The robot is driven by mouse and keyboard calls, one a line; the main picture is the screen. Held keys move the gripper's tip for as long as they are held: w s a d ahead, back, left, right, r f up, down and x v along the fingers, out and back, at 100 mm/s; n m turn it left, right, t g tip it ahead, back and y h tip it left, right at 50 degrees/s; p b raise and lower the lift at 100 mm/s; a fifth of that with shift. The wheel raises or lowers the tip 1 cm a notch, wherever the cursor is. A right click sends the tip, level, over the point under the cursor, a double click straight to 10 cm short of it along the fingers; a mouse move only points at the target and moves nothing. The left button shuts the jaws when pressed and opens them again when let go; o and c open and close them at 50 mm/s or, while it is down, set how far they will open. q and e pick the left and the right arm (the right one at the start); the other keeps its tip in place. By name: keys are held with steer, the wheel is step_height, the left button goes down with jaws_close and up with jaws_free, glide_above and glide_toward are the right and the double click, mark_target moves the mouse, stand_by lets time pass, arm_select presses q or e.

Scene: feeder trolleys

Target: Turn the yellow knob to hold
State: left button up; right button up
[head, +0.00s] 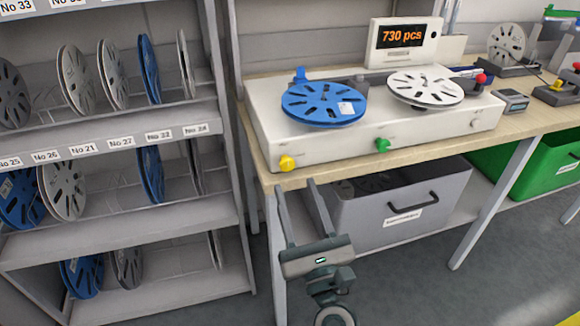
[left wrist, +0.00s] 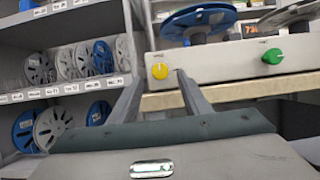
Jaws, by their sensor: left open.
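The yellow knob (head: 287,163) is on the front face of the white reel counter (head: 335,150), near its left end. In the left wrist view the yellow knob (left wrist: 160,71) shows ahead, a little above and between the fingertips. My left gripper (head: 295,185) is open and empty, below and in front of the knob, with its fingers pointing up at the bench edge. It also shows in the left wrist view (left wrist: 158,80). I see no contact with the knob. Any marking beside the knob is too small to read. My right gripper is not in view.
A green knob (head: 382,145) sits further right on the same face. A blue reel (head: 324,103) and a white reel (head: 425,88) lie on top. A display (head: 402,37) reads 730 pcs. A grey bin (head: 350,215) stands under the bench; a reel shelf (head: 120,245) stands left.

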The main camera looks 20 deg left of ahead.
mark_target(288, 166)
arm_select(q)
steer(key=x, duration=0.4)
steer(key=shift+a+p, duration=0.1)
steer(key=shift+p, duration=0.25)
steer(key=shift+x, duration=0.85)
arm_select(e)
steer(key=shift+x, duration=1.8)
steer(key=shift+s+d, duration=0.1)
arm_select(q)
steer(key=c, duration=1)
